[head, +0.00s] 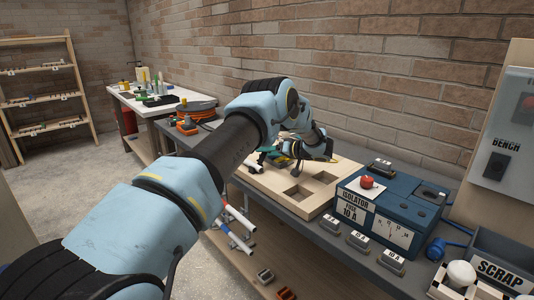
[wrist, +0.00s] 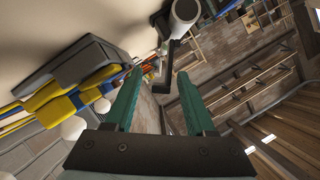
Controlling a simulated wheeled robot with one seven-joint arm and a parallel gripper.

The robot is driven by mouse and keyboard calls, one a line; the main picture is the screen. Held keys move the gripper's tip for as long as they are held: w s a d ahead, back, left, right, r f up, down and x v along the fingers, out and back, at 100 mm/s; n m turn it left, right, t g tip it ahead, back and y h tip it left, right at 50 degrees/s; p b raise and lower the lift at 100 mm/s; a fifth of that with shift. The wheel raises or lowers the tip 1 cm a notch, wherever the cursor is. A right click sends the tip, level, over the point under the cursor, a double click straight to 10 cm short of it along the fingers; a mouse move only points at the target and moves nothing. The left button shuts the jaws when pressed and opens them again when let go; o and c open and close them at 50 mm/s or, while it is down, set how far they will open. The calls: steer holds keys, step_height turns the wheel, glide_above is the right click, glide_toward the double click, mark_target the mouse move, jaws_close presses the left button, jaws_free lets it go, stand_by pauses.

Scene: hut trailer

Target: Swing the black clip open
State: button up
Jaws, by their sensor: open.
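A thin black bent piece (wrist: 168,58), perhaps the black clip, shows in the wrist view just ahead of my fingertips, below a white-ended cylinder (wrist: 186,12). I cannot tell whether it is touched. My gripper (wrist: 160,74) is open, its two teal fingers apart with nothing clearly held between them. In the head view my gripper (head: 268,154) is low over the left part of a pale wooden board (head: 320,198), partly hidden by my own arm. The clip cannot be made out there.
A dark grey block (wrist: 90,60) and yellow and blue parts (wrist: 55,103) lie close to my left finger in the wrist view. A blue isolator box (head: 390,207) with a red knob (head: 367,182) stands right of the board. A brick wall (head: 370,80) rises behind.

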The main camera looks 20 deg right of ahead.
steer(key=b+v, duration=0.4)
steer(key=v, duration=0.6)
steer(key=shift+s+d+r, duration=0.1)
steer(key=shift+s+d, duration=0.1)
steer(key=shift+s, duration=0.1)
steer(key=shift+w, duration=0.1)
steer(key=w+a+r+m+t+h, duration=0.3)
steer(key=w+a+r+h, duration=0.6)
steer(key=r+h, duration=0.15)
steer(key=s+a+f+g, duration=0.3)
steer(key=s+a+g, duration=0.1)
steer(key=s+a, duration=0.6)
steer(key=s+a+f+n+g+y, duration=0.1)
steer(key=s+a+f+g, duration=0.3)
steer(key=s+a, duration=0.5)
steer(key=s+a+f+g, duration=0.3)
steer(key=s+a, duration=0.7)
steer(key=s, duration=0.7)
steer(key=shift+a+f+n+g, duration=0.15)
steer(key=shift+a+n+g, duration=0.2)
steer(key=shift+g, duration=0.45)
